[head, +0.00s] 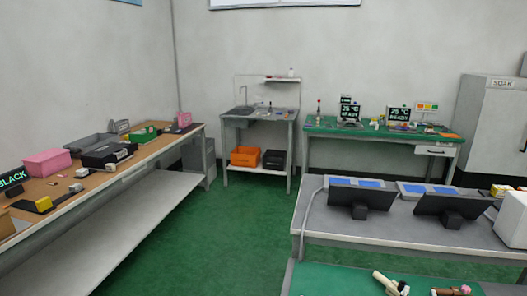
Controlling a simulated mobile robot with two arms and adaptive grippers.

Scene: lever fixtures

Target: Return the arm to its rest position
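Neither of my grippers shows in the head view, and no part of either arm can be made out. Their pose and what they hold cannot be seen. At the bottom edge, a cream cylindrical piece with a dark end (388,283) lies on a green surface (335,283). A small brown and pink piece (455,291) is beside it, cut off by the frame edge.
A long workbench (75,208) with bins runs along the left. A sink stand (262,121) and a green-topped bench (330,130) stand at the back. A grey table (385,227) with two dark screens (362,204) is at right. Green floor (215,235) between is clear.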

